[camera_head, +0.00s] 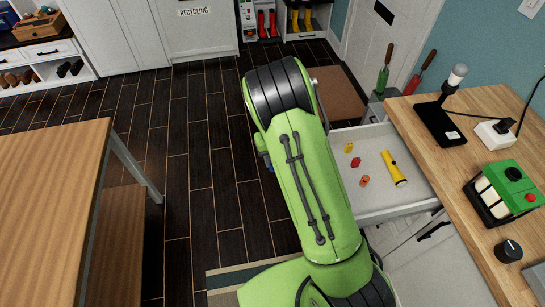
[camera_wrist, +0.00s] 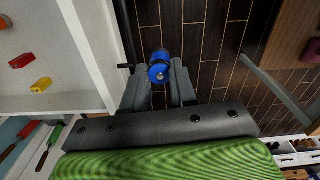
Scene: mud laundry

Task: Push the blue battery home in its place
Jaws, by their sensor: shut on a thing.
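The blue battery (camera_wrist: 158,72) is between the fingertips of my gripper (camera_wrist: 160,84) in the wrist view. The gripper is shut on it, with dark floor behind. In the head view my green arm hides most of the gripper; a bit of blue shows at the arm's left edge. The battery is apart from the open drawer. A yellow flashlight (camera_head: 394,169) lies in the drawer at right. A green device (camera_head: 507,190) with white cylinders stands on the wooden counter. Which of these holds the battery's place I cannot tell.
The open white drawer (camera_head: 386,211) also holds a yellow piece (camera_head: 349,147), a red piece (camera_head: 356,162) and an orange piece (camera_head: 364,181). A black lamp (camera_head: 438,120) and a black knob (camera_head: 508,251) stand on the counter. A wooden table (camera_head: 50,180) is at left. Open floor lies between.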

